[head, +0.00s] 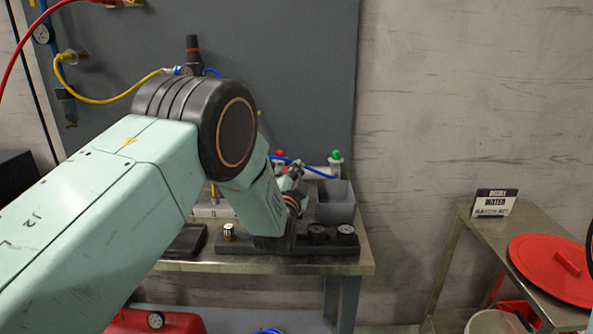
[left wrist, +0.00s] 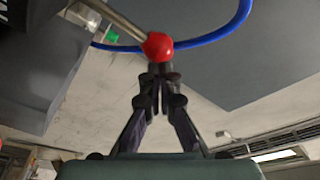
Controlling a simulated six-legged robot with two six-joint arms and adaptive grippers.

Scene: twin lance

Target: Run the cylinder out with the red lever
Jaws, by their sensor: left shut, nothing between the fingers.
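The red lever's round red knob (left wrist: 157,46) sits on the end of a bare metal rod in the left wrist view. My left gripper (left wrist: 161,72) is shut and empty, its fingertips at the near side of the knob. They look touching or almost touching; I cannot tell which. In the head view a small red knob (head: 280,152) shows just past my left wrist, and my arm hides most of what lies around it. A green knob (head: 337,155) stands to its right. I cannot pick out the cylinder with certainty. My right gripper is not in view.
A blue hose (left wrist: 240,15) curves behind the knob. A grey bin (head: 335,205) stands on the bench (head: 345,266), with a black strip (head: 270,248) bearing round fittings in front. A side table (head: 480,240) with a red lid (head: 550,268) stands apart at the right.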

